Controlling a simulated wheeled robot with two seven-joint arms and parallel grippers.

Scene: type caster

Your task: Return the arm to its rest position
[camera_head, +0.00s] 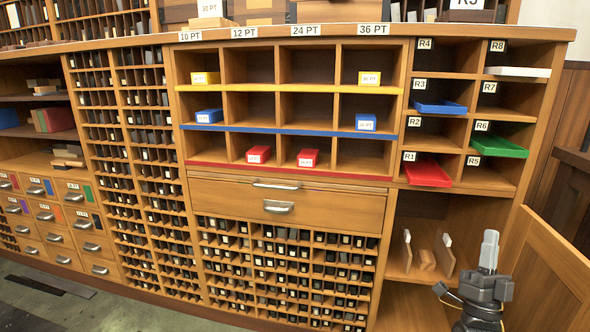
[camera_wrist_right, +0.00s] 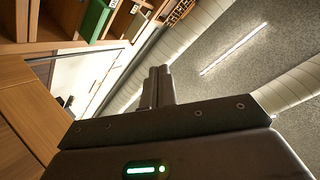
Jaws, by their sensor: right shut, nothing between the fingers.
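My right gripper (camera_head: 489,250) is at the lower right of the head view, pointing up, with its fingers together and nothing between them. It stands in front of the open door and to the right of the lower open shelf, touching nothing that I can see. In the right wrist view its shut fingers (camera_wrist_right: 157,88) point towards the ceiling. My left gripper is in neither view.
A wooden cabinet (camera_head: 290,184) fills the head view. Its pigeonholes hold yellow, blue and red boxes. A blue tray (camera_head: 440,107), a red tray (camera_head: 427,174) and a green tray (camera_head: 499,147) lie in the right compartments. An open wooden door (camera_head: 545,262) stands beside my right gripper.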

